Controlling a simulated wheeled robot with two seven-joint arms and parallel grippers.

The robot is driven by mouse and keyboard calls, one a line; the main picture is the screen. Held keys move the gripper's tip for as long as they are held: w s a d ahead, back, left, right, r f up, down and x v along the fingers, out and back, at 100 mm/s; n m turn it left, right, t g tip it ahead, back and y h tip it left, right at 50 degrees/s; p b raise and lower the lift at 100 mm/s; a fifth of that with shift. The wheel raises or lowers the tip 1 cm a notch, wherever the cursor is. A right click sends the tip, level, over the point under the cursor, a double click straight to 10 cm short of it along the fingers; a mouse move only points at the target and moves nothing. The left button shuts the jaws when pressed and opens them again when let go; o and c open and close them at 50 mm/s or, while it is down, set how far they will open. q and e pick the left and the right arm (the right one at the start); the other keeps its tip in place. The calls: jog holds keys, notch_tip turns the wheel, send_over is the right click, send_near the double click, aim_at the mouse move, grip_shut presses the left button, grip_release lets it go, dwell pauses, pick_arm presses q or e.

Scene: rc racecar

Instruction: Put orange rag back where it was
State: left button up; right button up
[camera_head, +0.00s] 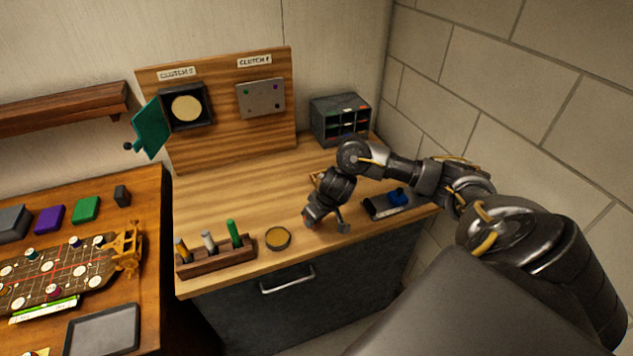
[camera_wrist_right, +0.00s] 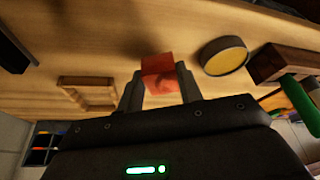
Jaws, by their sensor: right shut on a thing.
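The orange-red rag (camera_wrist_right: 158,68) is a small block-like piece between the fingertips of my right gripper (camera_wrist_right: 160,84) in the right wrist view. The gripper is shut on it, with the wooden bench top behind it. In the head view my right gripper (camera_head: 326,224) is low over the bench near its front edge, right of the round tin; the rag is mostly hidden there. A shallow empty wooden frame (camera_wrist_right: 88,92) lies on the bench; in the head view my arm largely hides it. My left gripper is not in view.
A round yellow-filled tin (camera_head: 278,239) and a wooden rack (camera_head: 217,259) with upright tools stand along the front. A dark tray (camera_head: 385,206) with a blue item lies right, a drawer organiser (camera_head: 340,118) at the back. The bench's middle is clear.

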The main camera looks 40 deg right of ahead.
jog(key=shift+w+d+f, duration=0.1)
jog(key=shift+d+f, duration=0.05)
jog(key=shift+f, duration=0.8)
jog(key=shift+w+d+f, duration=0.1)
jog(key=shift+d+f, duration=0.05)
jog(key=shift+f, duration=0.8)
jog(key=shift+s, duration=0.1)
jog(key=shift+a, duration=0.1)
jog(key=o, duration=0.9)
jog(key=shift+f, duration=0.1)
jog(key=shift+r, duration=0.4)
jog(key=shift+p+v, duration=1.45)
jog(key=shift+v, duration=4.35)
